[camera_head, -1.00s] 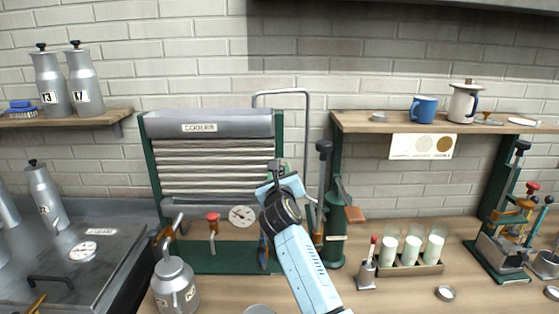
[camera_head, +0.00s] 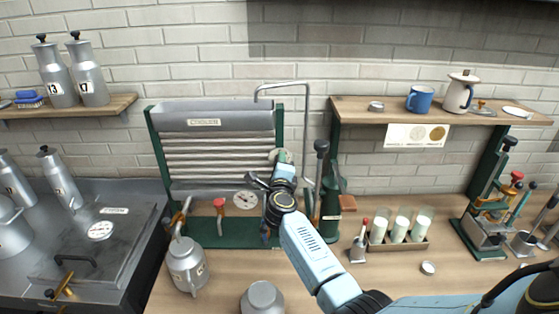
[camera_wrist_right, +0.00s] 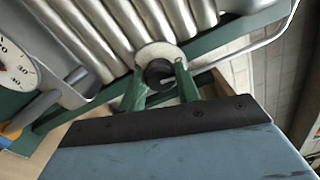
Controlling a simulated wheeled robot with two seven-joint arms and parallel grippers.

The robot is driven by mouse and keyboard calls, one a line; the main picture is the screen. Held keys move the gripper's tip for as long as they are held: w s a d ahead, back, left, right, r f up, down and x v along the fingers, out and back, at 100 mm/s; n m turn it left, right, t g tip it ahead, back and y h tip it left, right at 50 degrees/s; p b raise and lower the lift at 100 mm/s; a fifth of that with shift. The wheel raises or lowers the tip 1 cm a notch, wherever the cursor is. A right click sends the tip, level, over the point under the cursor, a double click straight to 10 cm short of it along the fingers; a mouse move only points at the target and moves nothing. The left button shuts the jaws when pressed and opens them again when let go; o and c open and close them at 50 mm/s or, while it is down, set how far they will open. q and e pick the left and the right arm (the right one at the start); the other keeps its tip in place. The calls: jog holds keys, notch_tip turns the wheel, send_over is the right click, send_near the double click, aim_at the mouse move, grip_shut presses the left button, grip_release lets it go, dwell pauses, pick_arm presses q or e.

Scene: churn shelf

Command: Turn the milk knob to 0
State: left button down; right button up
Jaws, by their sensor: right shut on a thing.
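The milk knob (camera_wrist_right: 159,72) is dark and round, on a pale round plate (camera_wrist_right: 166,54) at the side of the cooler, in the right wrist view. Two green finger-like parts stand on either side of it. In the head view the pale plate (camera_head: 280,155) shows at the cooler's right post. My right gripper (camera_head: 283,164) reaches up to it from below and hides most of the knob. The right gripper is shut on the knob. I cannot read the knob's marks or setting. My left gripper is not in view.
The cooler (camera_head: 218,150) has a dial (camera_head: 245,200) and a red-topped tap (camera_head: 219,205) left of my arm. A bent pipe (camera_head: 308,130) and an upright black-topped lever (camera_head: 321,148) stand close on the right. Milk cans (camera_head: 188,262) stand in front; a rack of milk glasses (camera_head: 400,240) is at the right.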

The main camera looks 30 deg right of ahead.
jog(key=shift+n, duration=0.6)
jog(key=shift+f, duration=0.1)
jog(key=o, duration=1)
jog(key=shift+c, duration=0.2)
jog(key=v, duration=1.3)
jog(key=shift+s+a, duration=0.15)
jog(key=shift+a, duration=0.05)
